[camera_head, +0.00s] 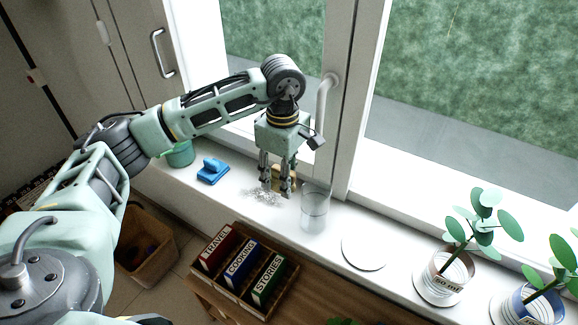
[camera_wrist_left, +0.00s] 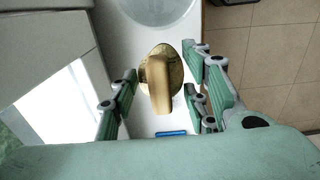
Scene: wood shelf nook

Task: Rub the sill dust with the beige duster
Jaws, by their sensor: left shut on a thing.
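My left gripper (camera_head: 275,194) points down over the white window sill (camera_head: 225,195) and is shut on the beige duster (camera_head: 289,180). In the head view the fingers partly hide the duster. In the left wrist view the duster (camera_wrist_left: 160,82) shows its tan handle and rounder base between the fingers. The grey sill dust (camera_head: 262,198) is a patch of specks right beside the gripper, on its left and front side. I cannot tell whether the duster touches the sill. My right gripper is not in view.
A clear glass (camera_head: 314,212) stands close right of the gripper. A blue brush-like tool (camera_head: 213,171) and a green cup (camera_head: 181,154) are to the left. A white disc (camera_head: 363,251) and potted plants (camera_head: 447,277) are to the right. A book crate (camera_head: 236,283) stands below the sill.

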